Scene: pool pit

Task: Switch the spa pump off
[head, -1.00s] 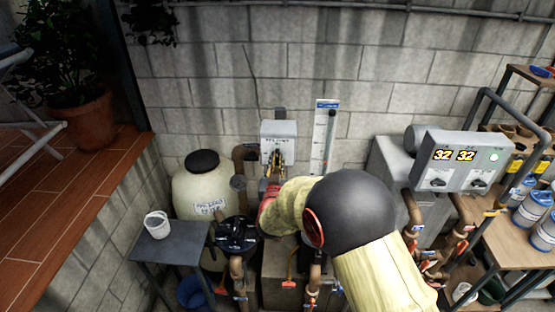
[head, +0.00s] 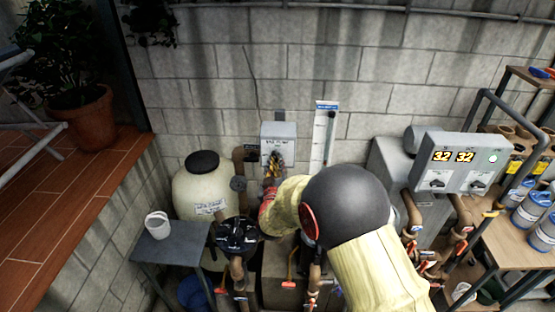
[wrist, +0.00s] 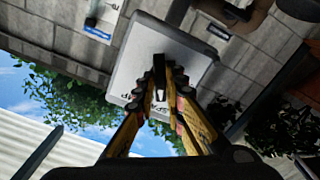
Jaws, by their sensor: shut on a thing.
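The spa pump switch box (head: 278,132), a light grey box labelled as the spa pump, is on the block wall above the pipes. It also shows tilted in the wrist view (wrist: 188,48), with part of its lettering legible. A small dark switch handle (wrist: 159,72) stands out from its face. My gripper (head: 276,158) is at the front of the box, with its fingertips (wrist: 160,88) closed around the handle. The fingers hide much of the handle and part of the label, so its exact setting cannot be told.
A cream filter tank (head: 200,190) and a black-lidded pump (head: 237,235) stand below left. A small grey table (head: 180,250) carries a white cup (head: 157,225). A heater panel (head: 465,160) with two displays stands right. Pipes and red-handled valves crowd the area below.

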